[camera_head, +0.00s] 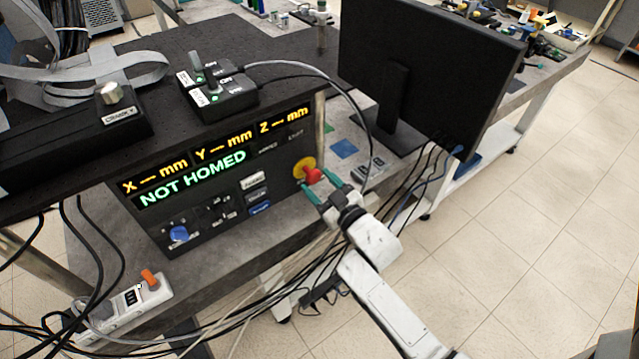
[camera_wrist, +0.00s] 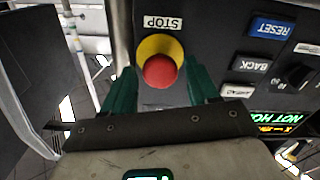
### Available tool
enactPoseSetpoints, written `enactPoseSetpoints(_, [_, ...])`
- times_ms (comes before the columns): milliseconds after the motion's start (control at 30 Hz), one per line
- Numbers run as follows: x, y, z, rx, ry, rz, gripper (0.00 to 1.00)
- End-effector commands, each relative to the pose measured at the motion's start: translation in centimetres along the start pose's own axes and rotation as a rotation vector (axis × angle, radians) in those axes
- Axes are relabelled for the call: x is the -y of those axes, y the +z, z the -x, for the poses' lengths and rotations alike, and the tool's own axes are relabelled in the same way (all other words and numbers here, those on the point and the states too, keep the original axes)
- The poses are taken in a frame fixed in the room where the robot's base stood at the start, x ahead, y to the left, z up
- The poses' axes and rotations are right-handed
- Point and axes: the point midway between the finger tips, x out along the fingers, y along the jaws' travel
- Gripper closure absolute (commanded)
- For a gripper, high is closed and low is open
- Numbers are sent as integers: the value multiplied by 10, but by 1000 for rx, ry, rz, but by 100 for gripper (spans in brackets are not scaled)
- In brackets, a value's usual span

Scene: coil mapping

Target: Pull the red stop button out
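The red stop button (camera_head: 313,175) sits on a yellow base (camera_head: 303,165) at the right end of the black control panel (camera_head: 215,200). It also shows in the wrist view as a round red cap (camera_wrist: 160,71) below an upside-down "STOP" label (camera_wrist: 162,23). My gripper (camera_head: 325,190) is at the button, with its green fingers apart. In the wrist view, one finger (camera_wrist: 122,92) is left of the cap and the other (camera_wrist: 203,84) is right of it. Small gaps seem to show beside the cap; I cannot tell whether either finger touches it.
The panel display (camera_head: 193,175) reads "NOT HOMED". A monitor (camera_head: 425,65) stands behind and right of my gripper. Black cables (camera_head: 400,175) hang near my arm. Two small switch boxes (camera_head: 220,92) sit on top of the console. A power strip (camera_head: 125,300) lies at lower left.

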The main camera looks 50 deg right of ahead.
Motion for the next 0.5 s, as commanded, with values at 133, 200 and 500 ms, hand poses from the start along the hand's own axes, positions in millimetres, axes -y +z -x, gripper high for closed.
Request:
enactPoseSetpoints(133, [0, -1, -1, -1, 1, 0, 31])
enactPoseSetpoints(200, [0, -1, -1, -1, 1, -1, 31])
enactPoseSetpoints(500, [0, 2, 14, 0, 1, 1, 31])
